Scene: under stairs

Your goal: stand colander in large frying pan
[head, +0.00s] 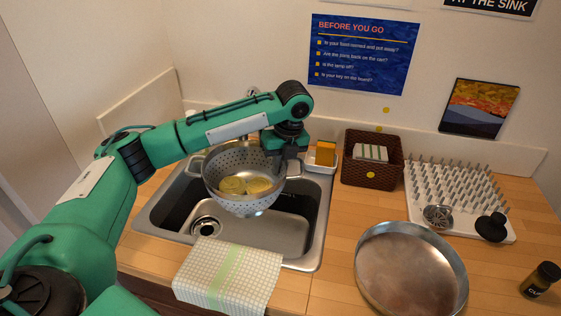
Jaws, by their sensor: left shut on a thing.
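A grey metal colander (237,199) with round holes and side handles hangs over the sink. Several round yellowish pieces (243,186) lie in it. My left gripper (281,158) is shut on the colander at its far right rim; its fingertips are partly hidden. The colander looks about level. The large frying pan (411,270), a round shallow metal pan, lies empty on the wooden counter at the lower right. No handle of it shows. My right gripper is not in view.
The sink (270,232) has a raised rim and a drain at left. A checked cloth (228,274) lies over its front edge. A brown basket (371,172), a white spiked drying rack (455,190) and a dark jar (540,279) stand around the pan. Bare counter lies between sink and pan.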

